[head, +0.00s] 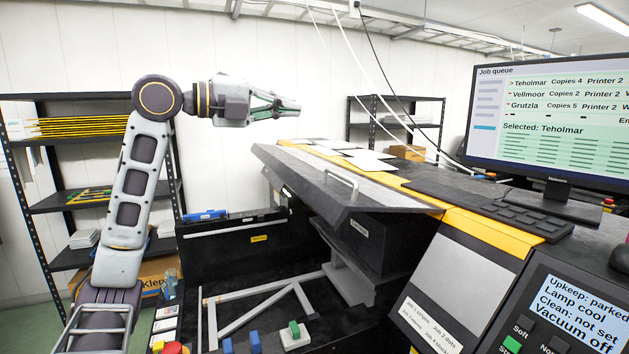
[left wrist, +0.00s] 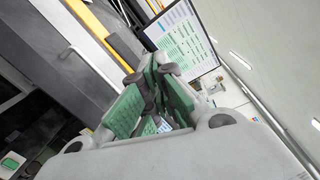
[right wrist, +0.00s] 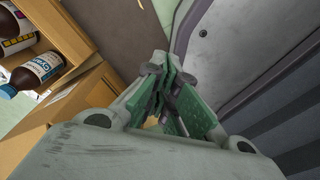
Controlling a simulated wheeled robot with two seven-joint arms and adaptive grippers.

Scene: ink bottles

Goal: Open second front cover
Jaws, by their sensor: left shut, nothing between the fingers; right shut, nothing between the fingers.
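A wide dark grey cover (head: 300,178) with a pale bar handle (head: 343,182) sits at the middle of the machine in the head view. It is tilted, with its lower edge out over a black bay. Which cover counts as second I cannot tell. My left gripper (head: 290,107) is shut and empty, in the air above and left of the cover, apart from it. In the left wrist view its green-padded fingers (left wrist: 154,75) point towards the monitor. My right gripper (right wrist: 166,68) is shut and empty beside a grey panel (right wrist: 215,40); it is out of the head view.
The black bay holds a pale frame (head: 255,318) and blue and green blocks. A monitor (head: 550,115), keyboard (head: 500,215) and control panel (head: 570,310) are at right. Shelves (head: 60,205) stand at left.

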